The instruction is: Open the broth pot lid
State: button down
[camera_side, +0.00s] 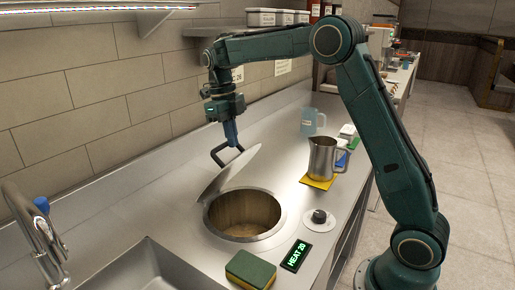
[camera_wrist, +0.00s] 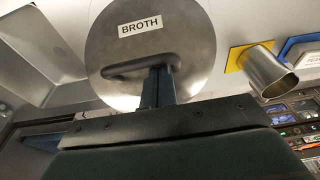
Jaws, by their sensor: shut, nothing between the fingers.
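The round steel broth pot lid (camera_side: 230,170) is tilted up, its lower edge at the left rim of the pot well. Its face with the BROTH label shows in the wrist view (camera_wrist: 181,60). The pot well (camera_side: 243,213) is uncovered, and its brownish inside shows. The lid's dark bar handle (camera_side: 216,158) stands out from the lid. My gripper (camera_side: 231,141) is shut, with its blue fingertips at the handle's upper end. In the wrist view the fingers (camera_wrist: 158,80) overlap the handle; whether they touch it I cannot tell.
A steel jug (camera_side: 323,157) stands on a yellow mat (camera_side: 317,182) right of the well. A sponge (camera_side: 250,269), a HEAT 20 display (camera_side: 297,255) and a knob (camera_side: 319,217) lie in front. A sink (camera_side: 145,268) is at lower left, and a tiled wall runs behind.

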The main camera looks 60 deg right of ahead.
aim_at(247, 148)
jog(key=shift+s+f, duration=0.25)
jog(key=shift+s, duration=0.35)
jog(key=shift+s+f, duration=0.25)
jog(key=shift+s, duration=0.35)
jog(key=shift+s+f+t, duration=0.35)
jog(key=shift+s+t, duration=0.05)
jog(key=shift+s, duration=0.2)
jog(key=shift+s+f+t, duration=0.3)
jog(key=shift+s+t, duration=0.1)
jog(key=shift+s, duration=0.2)
jog(key=shift+t, duration=0.5)
jog(key=shift+s+d+r, duration=0.1)
jog(key=shift+s+r, duration=0.15)
jog(key=shift+r, duration=1.15)
jog(key=shift+s+r, duration=0.25)
jog(key=shift+r, duration=1.15)
jog(key=shift+s+d+r, duration=0.1)
jog(key=shift+s+r, duration=0.15)
jog(key=shift+r, duration=1.15)
jog(key=s+a+f+t, duration=0.2)
jog(key=s+f, duration=0.3)
jog(key=s, duration=0.3)
jog(key=shift+a+f+t, duration=0.3)
jog(key=shift+f+t, duration=0.05)
jog(key=shift+t, duration=0.55)
jog(key=shift+r, duration=0.1)
